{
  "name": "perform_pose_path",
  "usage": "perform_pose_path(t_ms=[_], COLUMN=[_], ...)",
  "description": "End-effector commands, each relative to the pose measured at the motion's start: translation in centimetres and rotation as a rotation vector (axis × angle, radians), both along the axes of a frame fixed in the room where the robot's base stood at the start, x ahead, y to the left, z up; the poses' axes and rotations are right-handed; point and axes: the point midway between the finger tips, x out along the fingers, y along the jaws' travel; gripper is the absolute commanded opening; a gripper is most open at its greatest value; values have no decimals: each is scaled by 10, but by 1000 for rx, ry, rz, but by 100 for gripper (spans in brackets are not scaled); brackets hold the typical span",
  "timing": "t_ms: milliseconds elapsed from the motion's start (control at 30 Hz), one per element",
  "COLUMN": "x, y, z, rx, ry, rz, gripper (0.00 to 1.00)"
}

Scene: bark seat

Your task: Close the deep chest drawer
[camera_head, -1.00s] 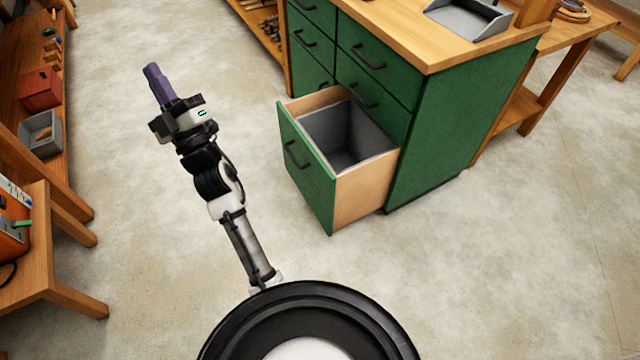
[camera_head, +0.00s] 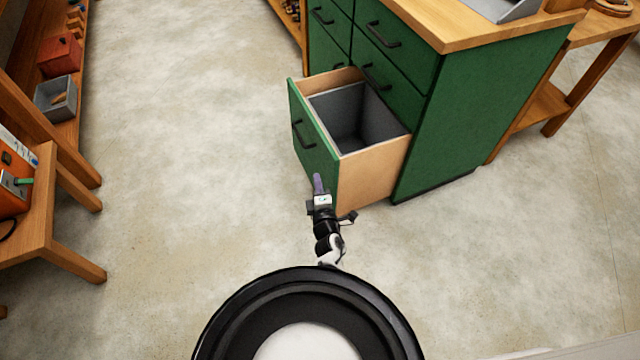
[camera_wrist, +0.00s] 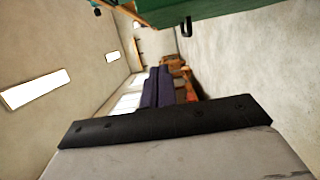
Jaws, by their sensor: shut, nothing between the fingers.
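The deep chest drawer (camera_head: 374,178) is pulled well out from the lower part of the green chest (camera_head: 470,110). It has a green front (camera_head: 312,140) with a black bar handle, pale wooden sides and a grey, empty-looking inside. My gripper (camera_head: 318,182) is in front of the lower right part of the drawer front in the head view. Its purple fingers are shut with nothing between them. I cannot tell whether they touch the front. In the wrist view the shut fingers (camera_wrist: 157,88) point across the room, with a green surface at the top edge.
A wooden stool-like table (camera_head: 50,225) with an orange object stands at the left. A shelf with a red box (camera_head: 60,55) and grey bin (camera_head: 56,98) runs along the far left. The concrete floor between them and the chest is clear.

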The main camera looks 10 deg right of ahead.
Motion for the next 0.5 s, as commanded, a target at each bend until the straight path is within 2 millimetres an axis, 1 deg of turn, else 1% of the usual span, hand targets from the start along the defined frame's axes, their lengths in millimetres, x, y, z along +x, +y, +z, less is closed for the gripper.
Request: perform_pose_path(t_ms=[33,300,333,400,500], x=[13,65,70,71,75], y=[0,5,5,-10,-22], z=[1,0,0,4,3], rx=[-1,0,0,0,0], ry=[-3,-4,-3,0,-1], rz=[1,2,2,-4,-2], gripper=[0,0,0,0,0])
